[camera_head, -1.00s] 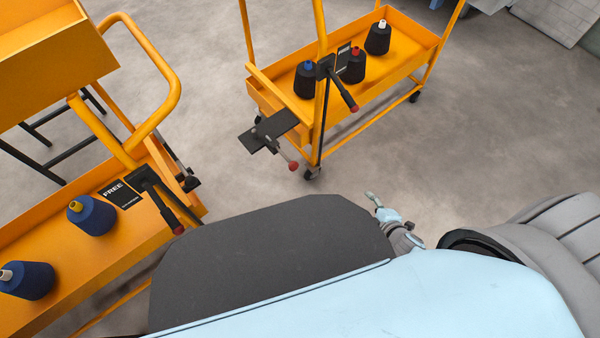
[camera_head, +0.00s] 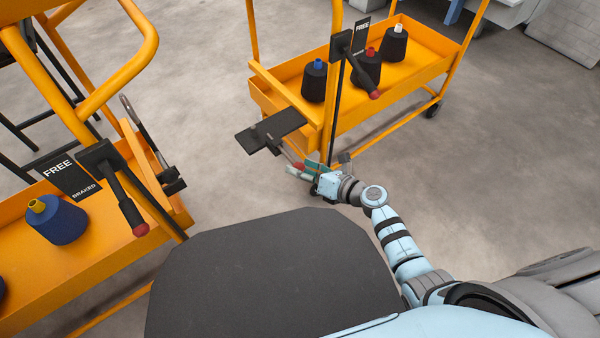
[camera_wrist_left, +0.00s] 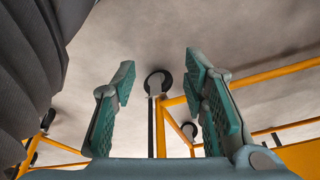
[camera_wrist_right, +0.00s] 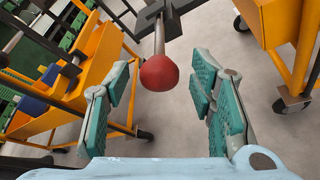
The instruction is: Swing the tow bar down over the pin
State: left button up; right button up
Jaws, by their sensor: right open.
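A metal rod with a red ball knob (camera_wrist_right: 158,73) comes off a black plate (camera_head: 270,131) on the far orange cart. A grey looped bar (camera_head: 135,117) stands raised from a black bracket (camera_head: 172,182) on the near cart. I cannot tell surely which is the tow bar, nor make out the pin. My right gripper (camera_head: 308,169) is at the knob. In the right wrist view its open fingers (camera_wrist_right: 160,80) stand either side of the knob, with gaps on both sides. My left gripper (camera_wrist_left: 160,75) is open and empty, over the floor.
The far cart (camera_head: 330,113) carries several dark yarn cones (camera_head: 315,81) and a brake lever (camera_head: 360,70). The near cart (camera_head: 105,254) has another brake lever (camera_head: 122,200), a FREE/BRAKED sign (camera_head: 68,177) and a blue cone (camera_head: 57,220). Bare floor (camera_head: 215,150) lies between the carts.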

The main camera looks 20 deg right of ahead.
jog(key=shift+w+a+f, duration=0.1)
jog(key=shift+w+a, duration=0.15)
jog(key=shift+w, duration=0.15)
pick_arm(q)
jog(key=shift+r, duration=0.45)
pick_arm(e)
grip_shut()
